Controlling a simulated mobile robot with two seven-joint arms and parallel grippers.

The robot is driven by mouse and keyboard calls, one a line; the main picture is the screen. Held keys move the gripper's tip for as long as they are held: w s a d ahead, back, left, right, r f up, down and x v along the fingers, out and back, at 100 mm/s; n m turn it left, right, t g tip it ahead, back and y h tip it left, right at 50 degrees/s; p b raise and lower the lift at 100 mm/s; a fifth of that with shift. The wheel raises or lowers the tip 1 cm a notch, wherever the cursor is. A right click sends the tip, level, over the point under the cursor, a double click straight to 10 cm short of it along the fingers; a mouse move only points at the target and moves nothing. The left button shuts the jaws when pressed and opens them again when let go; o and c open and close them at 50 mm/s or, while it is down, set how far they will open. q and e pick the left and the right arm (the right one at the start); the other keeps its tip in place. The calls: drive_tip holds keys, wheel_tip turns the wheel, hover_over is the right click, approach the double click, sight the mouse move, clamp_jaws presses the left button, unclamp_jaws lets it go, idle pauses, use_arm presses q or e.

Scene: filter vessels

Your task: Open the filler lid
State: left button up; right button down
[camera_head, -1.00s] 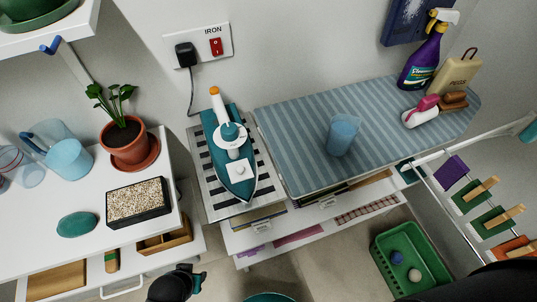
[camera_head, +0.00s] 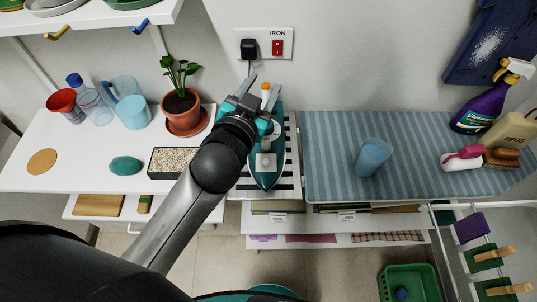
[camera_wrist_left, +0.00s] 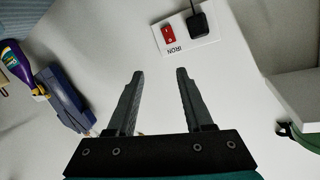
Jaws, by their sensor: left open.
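The teal and white iron (camera_head: 267,165) rests on the dark-striped stand (camera_head: 289,187), its pointed end toward me. An orange piece (camera_head: 265,88) shows at its far end; I cannot tell which part is the filler lid. My left gripper (camera_head: 266,82) reaches over the iron's far end and hides part of its top. Its jaws are open, with the orange piece appearing between the fingers in the head view. In the left wrist view the gripper (camera_wrist_left: 160,73) is open and empty, facing the wall; the iron does not show there. My right gripper is not in view.
A switch panel (camera_head: 284,48) with a plug is on the wall behind the iron. A potted plant (camera_head: 181,104) stands close left of my left gripper. The striped ironing board (camera_head: 320,160) with a blue cup (camera_head: 373,157) lies to the right. A gravel tray (camera_head: 172,160) is by my arm.

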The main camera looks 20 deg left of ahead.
use_arm(q)
drive_tip(key=d+r+m+t+h, duration=0.3)
drive_tip(key=d+r+m+h, duration=0.8)
drive_tip(key=r, duration=0.5)
drive_tip(key=s+d+f+m+g+h, duration=0.1)
drive_tip(key=s+d+m+g+h, duration=0.4)
drive_tip(key=m+g, duration=0.4)
drive_tip(key=s+d+f+m+g+h, duration=0.1)
drive_tip(key=s+d+m+g+h, duration=0.3)
drive_tip(key=d+m+g, duration=0.45)
drive_tip(key=g+y, duration=0.2)
drive_tip(key=y, duration=1.9)
hover_over(266, 161)
wheel_tip(266, 161, down, 16)
drive_tip(key=r, duration=0.1)
drive_tip(key=shift+m+t, duration=0.25)
drive_tip(key=shift+m, duration=0.1)
wheel_tip(266, 161, down, 15)
drive_tip(key=shift+f+p, duration=0.2)
drive_tip(key=shift+p, duration=0.35)
